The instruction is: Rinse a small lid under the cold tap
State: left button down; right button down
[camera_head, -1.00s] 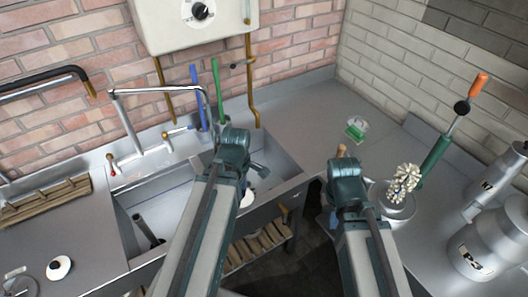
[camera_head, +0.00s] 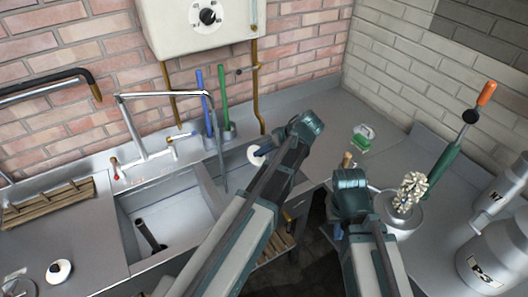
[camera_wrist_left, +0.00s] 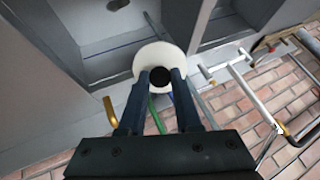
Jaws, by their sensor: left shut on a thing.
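A small white lid with a black knob (camera_head: 256,160) is held over the right sink basin (camera_head: 238,170), near its far right part. My left gripper (camera_head: 265,150) is shut on the lid. The left wrist view shows the lid's white disc (camera_wrist_left: 150,54) with its knob between my two fingers (camera_wrist_left: 165,80). The tap spout (camera_head: 165,94) ends left of the lid. A thin grey streak (camera_head: 220,150) runs down below it, apart from the lid; it may be water. The blue-marked tap handle (camera_head: 182,137) is behind the sink. My right gripper (camera_head: 350,185) is at the right; its fingertips are hidden.
Another white lid with a black knob (camera_head: 60,271) lies on the left counter. Blue and green upright tools (camera_head: 223,98) stand behind the basin. A wooden rack (camera_head: 45,205) is at the left. A green packet (camera_head: 363,138), brush head (camera_head: 410,190) and metal churns (camera_head: 500,245) occupy the right counter.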

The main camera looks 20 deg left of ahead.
pick_arm(q)
jog(key=a+f+b, duration=0.2)
jog(key=a, duration=0.4)
jog(key=w+a+f+b, duration=0.1)
jog(key=a+f+b, duration=0.1)
jog(key=a, duration=0.5)
jog(key=shift+w+a, duration=0.25)
dwell(4.8)
jog(key=s+d+r+p, duration=0.5)
jog(key=s+d, duration=0.1)
jog(key=d, duration=0.1)
jog(key=shift+s+d, duration=0.3)
dwell(0.7)
